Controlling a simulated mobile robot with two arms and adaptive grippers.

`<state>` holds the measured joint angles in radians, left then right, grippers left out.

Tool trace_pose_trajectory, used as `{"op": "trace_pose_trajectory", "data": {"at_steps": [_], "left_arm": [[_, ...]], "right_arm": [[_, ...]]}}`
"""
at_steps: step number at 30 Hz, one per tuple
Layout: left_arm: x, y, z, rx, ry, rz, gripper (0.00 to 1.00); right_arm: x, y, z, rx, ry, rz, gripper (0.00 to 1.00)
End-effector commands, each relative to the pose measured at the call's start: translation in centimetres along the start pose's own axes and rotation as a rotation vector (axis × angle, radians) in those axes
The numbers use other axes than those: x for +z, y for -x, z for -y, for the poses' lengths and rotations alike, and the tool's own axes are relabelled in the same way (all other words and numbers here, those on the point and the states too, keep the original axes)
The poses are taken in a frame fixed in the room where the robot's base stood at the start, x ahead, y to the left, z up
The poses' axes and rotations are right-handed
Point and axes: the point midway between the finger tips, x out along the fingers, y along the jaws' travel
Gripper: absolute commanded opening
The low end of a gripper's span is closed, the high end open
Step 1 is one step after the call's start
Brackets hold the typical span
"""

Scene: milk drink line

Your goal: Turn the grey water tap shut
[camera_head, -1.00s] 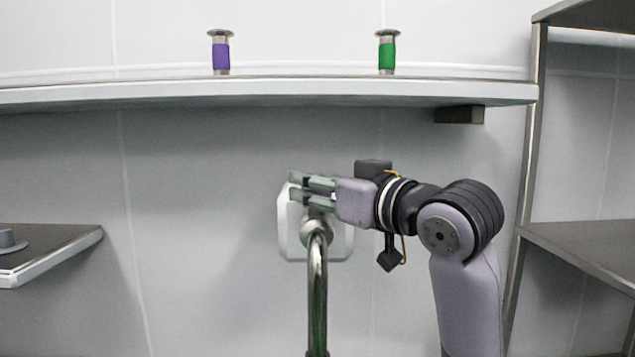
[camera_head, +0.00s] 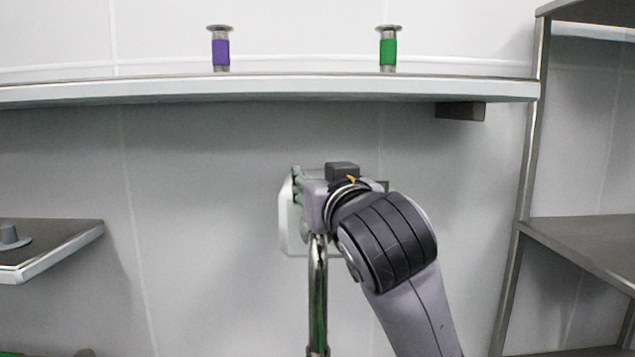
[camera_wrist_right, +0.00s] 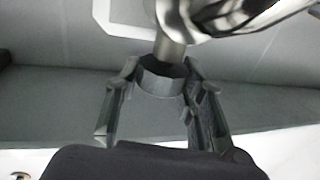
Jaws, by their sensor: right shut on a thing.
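The water tap's curved chrome spout (camera_head: 318,295) rises in the middle of the head view, before a white wall plate (camera_head: 289,235). My right gripper (camera_head: 298,185) is at the top of the tap, in front of the plate. In the right wrist view, its two fingers are shut on the grey tap knob (camera_wrist_right: 162,80), one finger on each side. The knob's stem and the shiny tap body (camera_wrist_right: 215,15) lie beyond it. In the head view my wrist hides the knob. My left gripper is not in view.
A long wall shelf (camera_head: 300,88) above holds a purple-banded piece (camera_head: 221,52) and a green-banded piece (camera_head: 388,52). A side shelf (camera_head: 60,240) with a grey knobbed piece (camera_head: 9,238) is at the left. A metal rack (camera_head: 527,160) stands at the right.

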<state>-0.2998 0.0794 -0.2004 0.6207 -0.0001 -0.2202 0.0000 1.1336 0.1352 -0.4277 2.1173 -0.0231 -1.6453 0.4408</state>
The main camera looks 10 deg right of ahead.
Motion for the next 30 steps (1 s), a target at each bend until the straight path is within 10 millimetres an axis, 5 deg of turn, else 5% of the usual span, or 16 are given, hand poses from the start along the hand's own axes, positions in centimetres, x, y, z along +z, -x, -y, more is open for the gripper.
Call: {"op": "trace_pose_trajectory", "data": {"at_steps": [5, 6, 15, 25, 30], "left_arm": [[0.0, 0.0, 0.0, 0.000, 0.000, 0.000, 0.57], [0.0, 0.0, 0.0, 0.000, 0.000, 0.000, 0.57], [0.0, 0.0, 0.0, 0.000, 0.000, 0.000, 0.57], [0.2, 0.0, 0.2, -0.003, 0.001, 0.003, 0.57], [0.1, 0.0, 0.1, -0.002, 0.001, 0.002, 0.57]], "right_arm": [[-0.1, 0.0, -0.1, 0.001, 0.001, -0.001, 0.08], [0.0, 0.0, -0.1, 0.001, 0.001, -0.001, 0.37], [0.0, 0.0, 0.0, 0.000, 0.001, 0.000, 0.57], [0.0, 0.2, 0.0, -0.001, 0.000, -0.001, 0.57], [-0.1, 2.3, 0.0, -0.002, 0.000, -0.003, 0.57]]}}
